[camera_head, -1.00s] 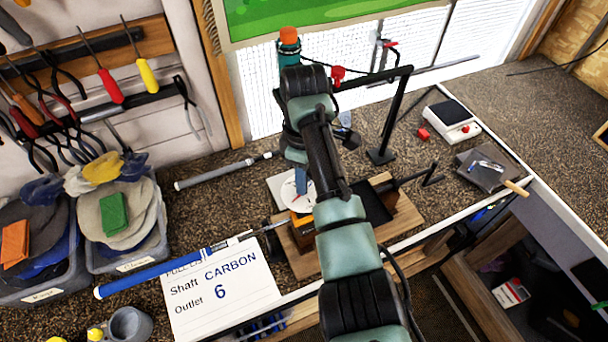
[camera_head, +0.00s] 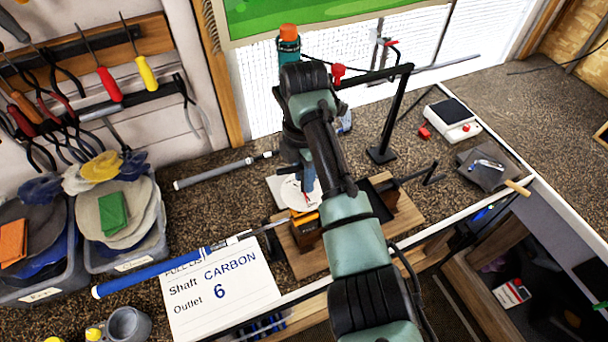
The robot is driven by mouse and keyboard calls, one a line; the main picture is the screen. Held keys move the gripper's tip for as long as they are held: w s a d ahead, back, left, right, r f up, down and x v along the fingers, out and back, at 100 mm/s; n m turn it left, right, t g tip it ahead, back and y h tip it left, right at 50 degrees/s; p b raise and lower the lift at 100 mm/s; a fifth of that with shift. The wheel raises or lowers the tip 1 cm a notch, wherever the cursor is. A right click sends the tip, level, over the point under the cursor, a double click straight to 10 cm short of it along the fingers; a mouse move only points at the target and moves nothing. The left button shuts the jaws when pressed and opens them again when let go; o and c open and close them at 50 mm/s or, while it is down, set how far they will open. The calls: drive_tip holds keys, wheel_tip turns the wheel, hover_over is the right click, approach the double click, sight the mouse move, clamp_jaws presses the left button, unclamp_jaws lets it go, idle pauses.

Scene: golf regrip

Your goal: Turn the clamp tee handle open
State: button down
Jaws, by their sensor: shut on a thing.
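The clamp stands on a wooden board (camera_head: 408,215) in the middle of the bench, partly hidden by my arm. Its black tee handle (camera_head: 431,172) sticks out to the right, its crossbar tilted. My gripper (camera_head: 306,172) points down, left of the clamp and well apart from the tee handle. It is shut on what looks like a small blue-grey thing (camera_head: 308,184), above a white round piece (camera_head: 292,194); my wrist hides most of the grasp. A blue-gripped club (camera_head: 150,275) lies at the left, its thin tip reaching the board.
A black stand (camera_head: 393,120) with a red clamp (camera_head: 338,72) rises behind my arm. A grey-gripped club (camera_head: 215,173) lies at the back left. A scale (camera_head: 450,120) and a dark pad (camera_head: 486,170) are at the right. A card (camera_head: 225,290) lies in front.

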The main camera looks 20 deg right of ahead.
drive_tip(key=shift+r+n+b, duration=0.15)
drive_tip(key=shift+n+b, duration=0.25)
drive_tip(key=shift+n, duration=1.9)
drive_tip(key=c, duration=0.6)
unclamp_jaws()
drive_tip(key=shift+c, duration=0.2)
drive_tip(key=shift+r, duration=0.2)
wheel_tip(320, 180, up, 12)
drive_tip(key=p, duration=0.2)
drive_tip(key=shift+r+p, duration=0.2)
drive_tip(key=shift+p, duration=0.1)
